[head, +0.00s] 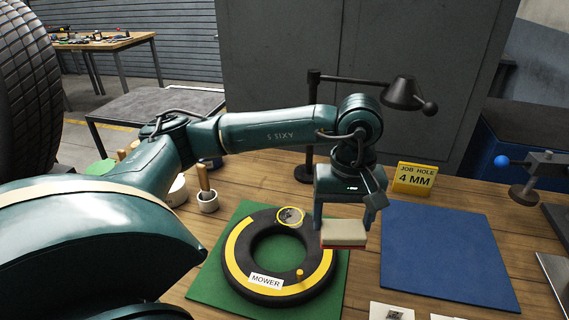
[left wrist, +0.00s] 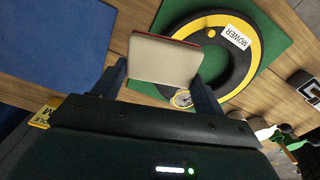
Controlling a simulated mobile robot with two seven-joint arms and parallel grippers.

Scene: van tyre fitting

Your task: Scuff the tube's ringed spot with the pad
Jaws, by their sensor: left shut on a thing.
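The tube (head: 240,275) is a black ring with a yellow band and a "MOWER" label, lying flat on a green mat (head: 215,290). Its ringed spot (head: 290,216) is a yellow circle around a greyish speckled patch on the far side; it also shows partly in the left wrist view (left wrist: 182,98). My left gripper (head: 345,222) is shut on the pad (head: 344,234), a beige block with a red face underneath. The pad is right of and nearer than the spot, over the tube's right edge, and appears apart from it. The pad fills the middle of the left wrist view (left wrist: 160,62). My right gripper is out of view.
A blue mat (head: 440,260) lies to the right. A yellow "JOB HOLE 4 MM" sign (head: 414,178) and a black lamp (head: 402,94) stand behind. A pot with a wooden-handled brush (head: 207,198) stands left of the green mat. White cards (head: 391,311) lie in front.

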